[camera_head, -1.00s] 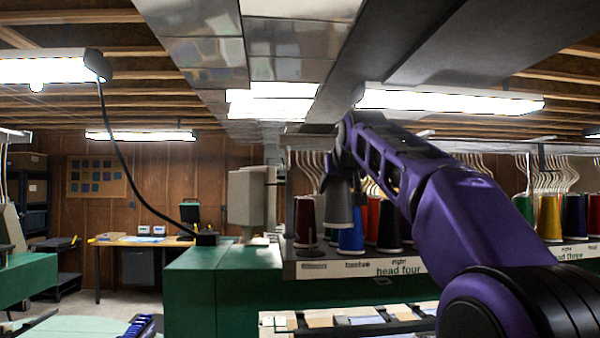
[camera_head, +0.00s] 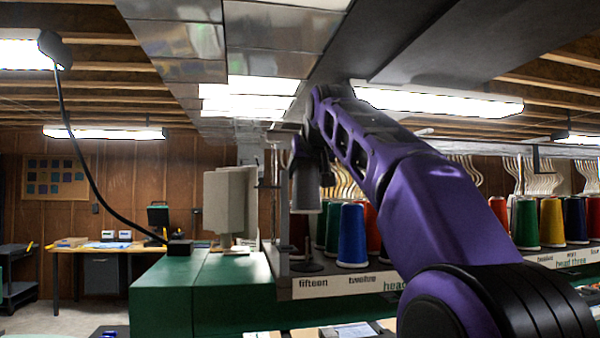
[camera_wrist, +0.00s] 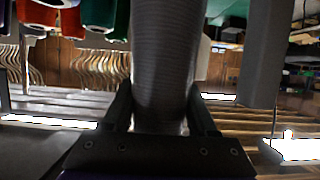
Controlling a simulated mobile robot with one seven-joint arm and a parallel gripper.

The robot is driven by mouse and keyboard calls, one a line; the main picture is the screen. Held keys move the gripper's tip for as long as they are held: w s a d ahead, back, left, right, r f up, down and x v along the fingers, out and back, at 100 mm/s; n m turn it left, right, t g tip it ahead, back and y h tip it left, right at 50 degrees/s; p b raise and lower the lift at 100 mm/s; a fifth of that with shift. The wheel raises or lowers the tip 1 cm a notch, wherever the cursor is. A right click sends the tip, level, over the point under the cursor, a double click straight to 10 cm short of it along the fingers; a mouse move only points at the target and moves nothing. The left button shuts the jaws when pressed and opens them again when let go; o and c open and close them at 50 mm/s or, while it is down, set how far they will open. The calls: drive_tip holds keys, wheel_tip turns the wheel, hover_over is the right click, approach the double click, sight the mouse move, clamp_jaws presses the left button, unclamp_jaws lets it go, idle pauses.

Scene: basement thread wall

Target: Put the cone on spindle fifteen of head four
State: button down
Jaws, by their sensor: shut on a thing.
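A grey cone (camera_head: 305,190) is held upright in the air at the left end of the head four rack (camera_head: 337,290). My gripper (camera_head: 303,150) is shut on its upper part; in the wrist view the gripper (camera_wrist: 160,112) has a finger on each side of the grey cone (camera_wrist: 168,55). Below the cone is a bare spindle base (camera_head: 308,266), behind the label "fifteen" (camera_head: 313,283). The cone's bottom appears apart from the base, with a gap between them. The spindle's top is hidden or too thin to make out.
A blue cone (camera_head: 351,236) stands close on the right, behind the label "twelve" (camera_head: 362,279). Green, red and dark red cones stand behind. A thin upright post (camera_head: 283,215) borders the rack on the left. A beige box (camera_head: 226,202) stands further left.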

wheel_tip(320, 180, down, 2)
drive_tip(key=shift+s+d, duration=0.1)
wheel_tip(320, 180, down, 5)
drive_tip(key=shift+f+b, duration=0.15)
drive_tip(key=shift+b, duration=0.25)
drive_tip(key=shift+f+b, duration=0.95)
drive_tip(key=shift+f, duration=0.45)
drive_tip(key=shift+f, duration=0.15)
drive_tip(key=shift+f, duration=0.15)
drive_tip(key=shift+c, duration=0.5)
unclamp_jaws()
drive_tip(key=shift+s, duration=0.15)
